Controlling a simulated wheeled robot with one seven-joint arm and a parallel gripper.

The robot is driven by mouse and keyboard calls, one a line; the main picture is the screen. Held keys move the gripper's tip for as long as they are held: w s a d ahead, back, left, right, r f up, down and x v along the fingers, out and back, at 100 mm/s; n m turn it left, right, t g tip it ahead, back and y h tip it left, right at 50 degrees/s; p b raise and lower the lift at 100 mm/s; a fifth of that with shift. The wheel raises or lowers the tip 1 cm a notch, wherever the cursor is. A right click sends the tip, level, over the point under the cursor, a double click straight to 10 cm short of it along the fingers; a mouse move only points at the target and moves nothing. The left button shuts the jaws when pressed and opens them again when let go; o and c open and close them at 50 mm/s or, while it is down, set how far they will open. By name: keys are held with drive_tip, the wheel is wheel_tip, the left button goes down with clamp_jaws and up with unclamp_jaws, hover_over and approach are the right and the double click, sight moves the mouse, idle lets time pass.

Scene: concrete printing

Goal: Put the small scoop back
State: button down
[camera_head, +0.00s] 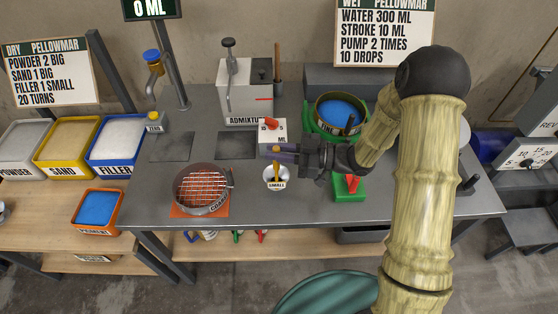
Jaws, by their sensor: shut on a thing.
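The small scoop (276,183) is a white cup with the label "SMALL" and an upright yellow handle. It is over the grey worktable, right of the round sieve. My gripper (277,154) reaches in from the right and is shut on the scoop's handle, the cup hanging below the fingers. I cannot tell whether the cup touches the table. My arm, at right, hides part of the tabletop.
The COARSE sieve (202,186) sits on an orange base at left. The ADMIXTURE dispenser (245,90) and a white box with a red knob (272,127) stand behind. Filler tray (117,139) is left.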

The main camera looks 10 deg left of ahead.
drive_tip(key=shift+d+f+p, duration=0.1)
drive_tip(key=shift+f+p, duration=0.35)
drive_tip(key=shift+f, duration=1.6)
drive_tip(key=shift+w+f, duration=0.1)
drive_tip(key=c, duration=1.4)
unclamp_jaws()
drive_tip(key=shift+o, duration=0.2)
drive_tip(key=b, duration=0.4)
approach(278, 168)
drive_tip(key=shift+w+d+r, duration=0.55)
drive_tip(key=shift+d+r, duration=0.3)
drive_tip(key=shift+d, duration=0.1)
drive_tip(key=shift+w, duration=0.1)
